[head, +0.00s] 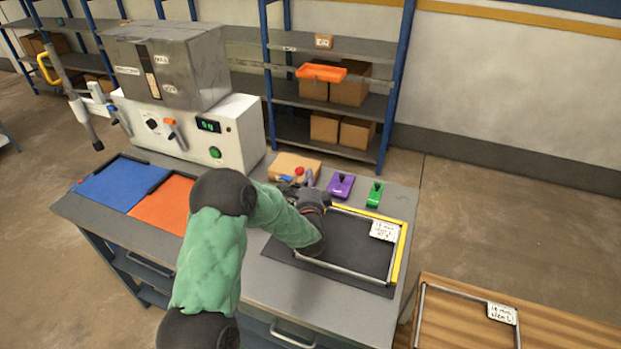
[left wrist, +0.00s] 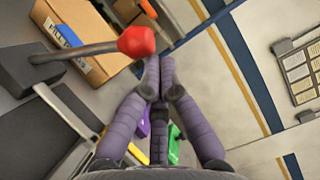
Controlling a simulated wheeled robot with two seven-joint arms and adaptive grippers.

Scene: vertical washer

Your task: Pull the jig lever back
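A lever with a red ball knob (left wrist: 137,42) on a dark rod and dark base (left wrist: 28,68) shows in the left wrist view. The red knob also shows in the head view (head: 300,171), in front of a cardboard box. My left gripper (head: 311,184) is beside the lever, over the bench's back part. In the left wrist view its purple fingers (left wrist: 159,72) come together at the tips, with nothing seen between them. The knob is just left of the fingertips; whether they touch cannot be told. My forearm hides part of the bench. My right gripper is not in view.
A purple lever block (head: 341,185) and a green one (head: 375,195) stand right of my gripper. A yellow-edged frame (head: 400,255) lies on a dark mat. The cardboard box (head: 287,164) is behind the knob. A white machine (head: 240,130) stands back left.

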